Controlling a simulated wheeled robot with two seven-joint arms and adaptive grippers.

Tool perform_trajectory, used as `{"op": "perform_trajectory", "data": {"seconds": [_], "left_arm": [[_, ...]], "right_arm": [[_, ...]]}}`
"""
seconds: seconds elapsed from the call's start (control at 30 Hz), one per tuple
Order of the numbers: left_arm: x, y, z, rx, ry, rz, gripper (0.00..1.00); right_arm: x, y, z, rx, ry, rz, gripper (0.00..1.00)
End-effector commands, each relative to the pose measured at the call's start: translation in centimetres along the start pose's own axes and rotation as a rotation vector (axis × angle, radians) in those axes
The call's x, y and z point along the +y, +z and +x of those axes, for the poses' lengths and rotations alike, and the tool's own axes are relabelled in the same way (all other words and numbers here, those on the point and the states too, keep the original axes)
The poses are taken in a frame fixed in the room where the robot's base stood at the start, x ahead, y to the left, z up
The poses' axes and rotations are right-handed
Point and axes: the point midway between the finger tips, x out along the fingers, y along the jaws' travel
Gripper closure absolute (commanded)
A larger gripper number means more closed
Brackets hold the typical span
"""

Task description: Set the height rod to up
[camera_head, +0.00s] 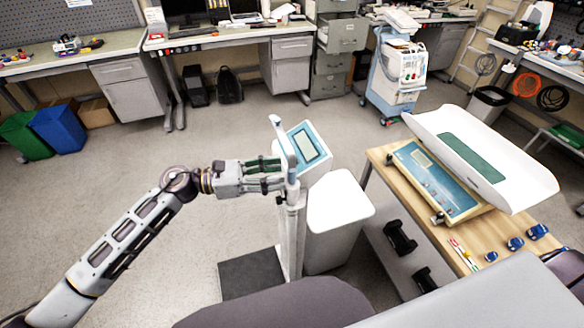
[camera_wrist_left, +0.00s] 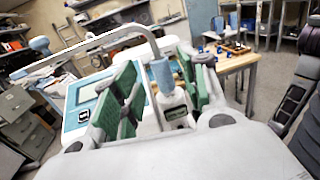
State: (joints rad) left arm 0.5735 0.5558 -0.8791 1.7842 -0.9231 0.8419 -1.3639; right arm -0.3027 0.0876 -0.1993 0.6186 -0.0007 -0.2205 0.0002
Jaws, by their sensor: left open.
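The scale's column (camera_head: 291,240) stands upright on a dark platform (camera_head: 250,273). Its display head (camera_head: 308,146) is tilted and also shows in the left wrist view (camera_wrist_left: 84,95). The pale height rod (camera_head: 283,143) shows beside the display, with a blue piece at each end. My left gripper (camera_head: 284,178) reaches in from the left at the column's top. In the left wrist view its green-padded fingers (camera_wrist_left: 160,90) are spread, with the near blue piece (camera_wrist_left: 162,72) between them. I cannot tell whether either pad touches it. My right gripper is not in view.
A white bin (camera_head: 338,210) stands just right of the column. A wooden table (camera_head: 480,240) with a baby scale (camera_head: 485,160) is at the right. A chair back (camera_head: 275,308) is in front. Open floor lies to the left.

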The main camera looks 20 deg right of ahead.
Motion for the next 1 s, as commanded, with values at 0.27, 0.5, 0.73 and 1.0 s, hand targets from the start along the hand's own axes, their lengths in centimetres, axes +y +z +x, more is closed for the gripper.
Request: {"op": "perform_trajectory", "data": {"seconds": [0.27, 0.5, 0.73, 1.0], "left_arm": [[0.0, 0.1, 3.3, -0.001, -0.001, -0.001, 0.57], [0.0, 0.0, 4.7, 0.001, 0.001, 0.0, 0.57], [0.0, 0.0, 4.9, 0.001, 0.0, 0.0, 0.57], [0.0, 0.0, 4.9, 0.001, 0.0, 0.0, 0.75]], "right_arm": [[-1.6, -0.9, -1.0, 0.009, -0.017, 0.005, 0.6], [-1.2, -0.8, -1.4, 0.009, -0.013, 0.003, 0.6], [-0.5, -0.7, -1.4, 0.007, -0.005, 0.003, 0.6], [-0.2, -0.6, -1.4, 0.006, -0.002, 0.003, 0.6]]}}
